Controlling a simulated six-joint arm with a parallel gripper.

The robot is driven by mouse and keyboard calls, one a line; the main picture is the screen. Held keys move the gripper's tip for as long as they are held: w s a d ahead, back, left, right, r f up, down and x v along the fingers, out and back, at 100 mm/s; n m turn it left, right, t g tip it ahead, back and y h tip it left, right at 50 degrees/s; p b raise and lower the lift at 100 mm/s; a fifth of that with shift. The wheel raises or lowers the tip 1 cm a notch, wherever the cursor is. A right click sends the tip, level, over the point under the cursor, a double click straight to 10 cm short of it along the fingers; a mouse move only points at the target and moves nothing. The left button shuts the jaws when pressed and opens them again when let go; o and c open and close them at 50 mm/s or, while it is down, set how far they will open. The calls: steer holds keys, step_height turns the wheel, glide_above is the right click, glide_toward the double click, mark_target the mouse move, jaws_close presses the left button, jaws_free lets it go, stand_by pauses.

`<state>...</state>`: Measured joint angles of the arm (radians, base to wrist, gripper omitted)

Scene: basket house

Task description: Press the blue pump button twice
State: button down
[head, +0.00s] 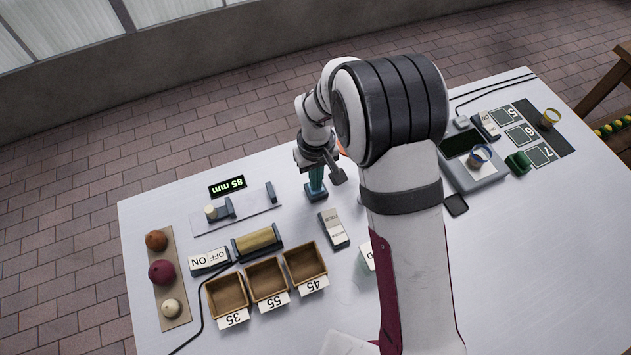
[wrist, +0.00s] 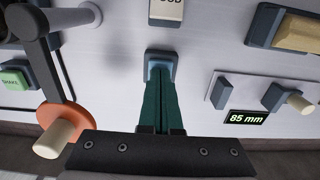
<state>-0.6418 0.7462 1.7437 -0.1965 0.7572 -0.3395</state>
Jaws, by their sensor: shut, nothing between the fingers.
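My gripper (head: 317,178) is shut, its dark green fingers together and pointing down near the far edge of the table. In the wrist view its fingertips (wrist: 161,84) reach a small blue-grey block (wrist: 160,58), which also shows under the fingers in the head view (head: 316,195). The fingers cover most of the block's top, so I cannot make out a separate blue button. Whether the fingertips touch the block or hover just over it, I cannot tell.
An orange disc with a cream knob (wrist: 50,137) and dark crank arm stand close to the gripper. The 85 mm display (wrist: 246,118) and its slider are on the other side. Three wooden bins (head: 266,280) stand near the table's left front. My arm hides the table's middle.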

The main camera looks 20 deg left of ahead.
steer(key=shift+r, duration=1.05)
stand_by(0.4)
step_height(320, 180, up, 6)
stand_by(0.5)
steer(key=s+d+r+m, duration=0.35)
steer(key=d+r, duration=0.35)
steer(key=d, duration=0.3)
steer(key=s+d+r+m+y, duration=0.1)
steer(key=s+d+r+m, duration=0.1)
steer(key=s+d+m, duration=0.3)
steer(key=s+d+r+m, duration=0.1)
steer(key=s+d+m, duration=0.5)
steer(key=s, duration=0.6)
steer(key=shift+s+d+r+y, duration=0.15)
steer(key=shift+d+r+y, duration=0.2)
steer(key=shift+y, duration=0.05)
